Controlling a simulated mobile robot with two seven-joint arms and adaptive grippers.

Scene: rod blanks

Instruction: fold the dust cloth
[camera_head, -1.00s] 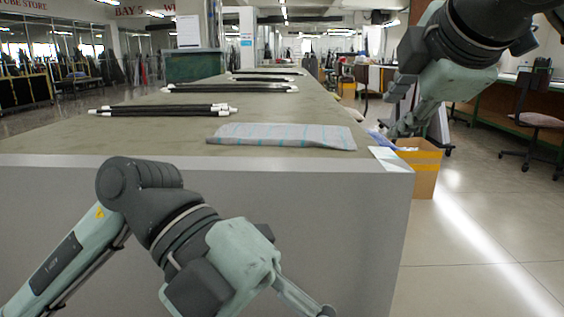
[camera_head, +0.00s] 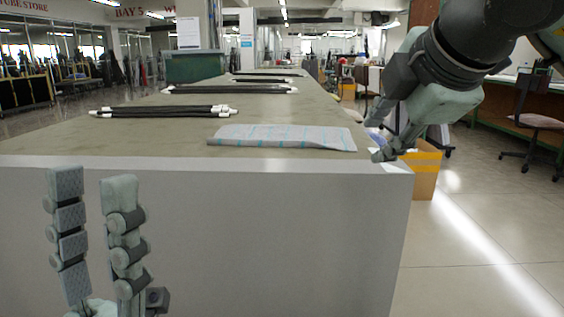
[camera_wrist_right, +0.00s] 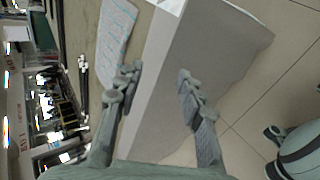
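The dust cloth (camera_head: 282,137) is pale grey with blue stripes. It lies flat near the front edge of the table (camera_head: 320,108), towards the right end, and also shows at the top of the right wrist view (camera_wrist_right: 116,35). My left gripper (camera_head: 92,178) is open and empty, fingers pointing up, in front of the table's front panel. My right gripper (camera_head: 376,139) is open and empty at the table's right front corner, to the right of the cloth and apart from it. Both of its fingers show in the right wrist view (camera_wrist_right: 158,72), with the table's edge beyond them.
Bundles of dark rods with white ends (camera_head: 165,111) lie further back on the table. A green bin (camera_head: 194,67) stands at its far left. A cardboard box with yellow tape (camera_head: 427,170) stands on the floor beyond the right corner. A white sheet (camera_head: 398,167) lies at that corner, partly hidden.

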